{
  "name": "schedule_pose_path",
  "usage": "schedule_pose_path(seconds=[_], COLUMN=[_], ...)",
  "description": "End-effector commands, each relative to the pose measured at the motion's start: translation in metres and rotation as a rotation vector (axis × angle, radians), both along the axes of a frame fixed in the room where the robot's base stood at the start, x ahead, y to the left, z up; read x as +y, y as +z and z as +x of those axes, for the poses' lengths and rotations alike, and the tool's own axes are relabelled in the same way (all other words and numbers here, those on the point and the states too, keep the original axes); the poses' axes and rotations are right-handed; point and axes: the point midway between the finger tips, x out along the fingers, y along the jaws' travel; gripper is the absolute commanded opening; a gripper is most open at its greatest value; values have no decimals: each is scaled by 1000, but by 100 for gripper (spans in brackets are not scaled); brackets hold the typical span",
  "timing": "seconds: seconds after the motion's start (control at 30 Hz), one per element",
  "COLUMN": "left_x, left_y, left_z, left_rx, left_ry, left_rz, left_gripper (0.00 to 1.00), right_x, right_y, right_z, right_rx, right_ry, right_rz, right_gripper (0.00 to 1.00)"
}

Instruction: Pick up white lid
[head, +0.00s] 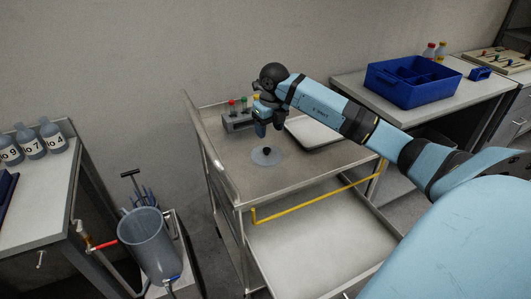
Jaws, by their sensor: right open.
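A round, pale grey, see-through lid (259,160) with a dark knob lies flat on the top shelf of the metal cart (228,178). It is the only lid-like thing I make out, and it looks more grey than white. My right gripper (262,131) points down above the shelf, just behind the lid and apart from it. It is open, and I see nothing held in it. My left gripper is not in view.
A grey rack (238,124) with coloured caps stands behind my right gripper, and a white tray (318,136) lies to its right. A yellow rail (315,199) runs along the cart's front. A blue bin (411,92) is on the right table. The shelf's front left is clear.

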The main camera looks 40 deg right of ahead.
Motion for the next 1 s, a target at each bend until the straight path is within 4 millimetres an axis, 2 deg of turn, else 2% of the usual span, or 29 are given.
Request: schedule_pose_path(seconds=[0.03,0.1,0.47,0.7,0.97,1.0], left_x=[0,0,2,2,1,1], left_y=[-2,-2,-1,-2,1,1], left_z=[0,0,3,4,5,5], left_rx=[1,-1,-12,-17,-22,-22], left_ry=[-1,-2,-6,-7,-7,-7], left_rz=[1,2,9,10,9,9], left_gripper=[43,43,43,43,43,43], right_x=[1,0,-1,-3,-4,-4], right_y=[-12,-23,-49,-84,-89,-89], right_z=[1,2,6,11,12,12], right_rx=[3,2,0,0,-2,-2], right_ry=[-1,-2,0,1,1,1], right_rz=[3,3,5,6,3,3], right_gripper=[57,57,57,57,57,52])
